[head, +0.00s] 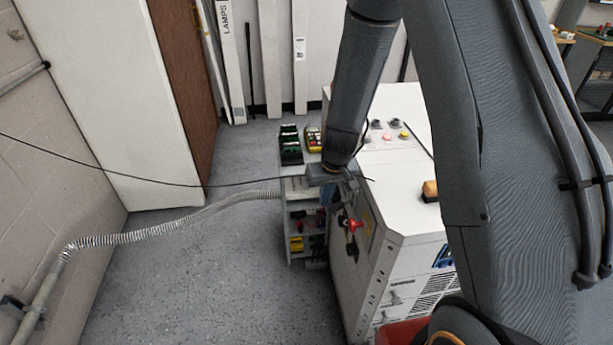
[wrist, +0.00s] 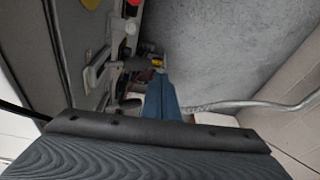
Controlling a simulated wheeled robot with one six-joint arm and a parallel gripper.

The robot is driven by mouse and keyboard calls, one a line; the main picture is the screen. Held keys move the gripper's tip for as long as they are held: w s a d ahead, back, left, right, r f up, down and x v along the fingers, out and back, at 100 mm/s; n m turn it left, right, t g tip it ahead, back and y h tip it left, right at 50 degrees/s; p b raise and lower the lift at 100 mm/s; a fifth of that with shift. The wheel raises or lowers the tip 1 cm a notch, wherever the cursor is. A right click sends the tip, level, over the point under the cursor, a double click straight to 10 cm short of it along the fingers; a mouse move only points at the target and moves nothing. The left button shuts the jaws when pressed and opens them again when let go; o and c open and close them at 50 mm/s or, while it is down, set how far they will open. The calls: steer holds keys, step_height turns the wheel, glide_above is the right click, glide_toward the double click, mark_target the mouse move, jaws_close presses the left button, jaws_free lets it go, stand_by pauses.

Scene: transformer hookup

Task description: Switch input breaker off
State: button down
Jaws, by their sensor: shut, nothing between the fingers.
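A white cabinet (head: 405,190) stands right of centre in the head view. Its left face carries a red handle (head: 354,225) on a dark switch; I cannot tell from its look whether this is the input breaker. My gripper (head: 331,198) is at the cabinet's left side, close above and left of the red handle, and partly hidden by my arm. In the wrist view the blue fingers of my gripper (wrist: 160,80) are shut and empty. A grey face with metal fittings (wrist: 97,72) lies left of them, and a red part (wrist: 133,3) shows at the top edge. Contact with the switch is not visible.
A small shelf cart (head: 300,215) stands against the cabinet's far left, with green-and-black items (head: 290,145) and a yellow meter (head: 313,139) on top. A corrugated conduit (head: 170,228) runs left to the wall. The floor (head: 190,285) left of the cabinet is clear.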

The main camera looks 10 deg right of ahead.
steer(key=s+a+r+p, duration=0.1)
steer(key=a+r+p, duration=0.1)
steer(key=a+r, duration=0.6)
steer(key=shift+s+r+p, duration=0.3)
steer(key=shift+r+p, duration=0.05)
steer(key=shift+r, duration=0.3)
